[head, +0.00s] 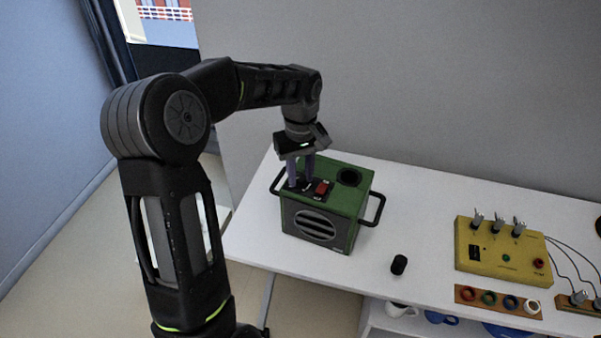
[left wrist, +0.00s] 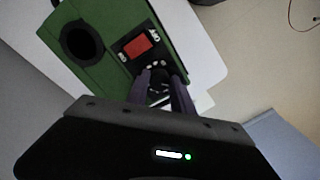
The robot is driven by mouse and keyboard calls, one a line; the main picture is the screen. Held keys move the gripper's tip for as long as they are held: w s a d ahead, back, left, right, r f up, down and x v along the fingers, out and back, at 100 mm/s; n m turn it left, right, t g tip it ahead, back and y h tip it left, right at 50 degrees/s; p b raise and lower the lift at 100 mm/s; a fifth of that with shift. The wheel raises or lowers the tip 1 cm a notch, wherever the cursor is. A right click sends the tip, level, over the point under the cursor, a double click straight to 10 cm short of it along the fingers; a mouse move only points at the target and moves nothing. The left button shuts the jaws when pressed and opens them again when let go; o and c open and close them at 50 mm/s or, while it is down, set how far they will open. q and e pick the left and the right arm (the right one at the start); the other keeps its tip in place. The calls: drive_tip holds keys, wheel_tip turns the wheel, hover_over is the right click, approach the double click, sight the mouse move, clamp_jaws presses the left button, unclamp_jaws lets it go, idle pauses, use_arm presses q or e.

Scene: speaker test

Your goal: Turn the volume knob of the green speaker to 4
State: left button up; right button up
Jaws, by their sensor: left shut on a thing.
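The green speaker (head: 354,196) stands on the white table, with a grille on its front and dark side handles. It also shows in the left wrist view (left wrist: 102,20). A red switch (head: 322,187) sits on a black panel on its top and shows in the left wrist view (left wrist: 138,46). My left gripper (head: 300,184) points down at the top of the speaker, left of the red switch. In the left wrist view its fingers (left wrist: 162,88) are closed around the dark volume knob (left wrist: 158,73), which they partly hide. White marks show around the knob, but I cannot read its setting. My right gripper is not in view.
A small black cylinder (head: 399,264) lies on the white table (head: 437,200) right of the speaker. A yellow box (head: 503,252) with switches, a rack of coloured rings (head: 497,299) and wires are further right. Cups are on a shelf below.

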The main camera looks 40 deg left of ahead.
use_arm(q)
clamp_jaws()
drive_tip(key=shift+m, duration=0.4)
drive_tip(key=m, duration=0.9)
drive_tip(key=shift+a+m, duration=0.15)
drive_tip(key=shift+m, duration=0.25)
drive_tip(key=m, duration=1)
drive_tip(key=shift+a+m, duration=0.1)
drive_tip(key=shift+m, duration=0.3)
drive_tip(key=o, duration=0.8)
unclamp_jaws()
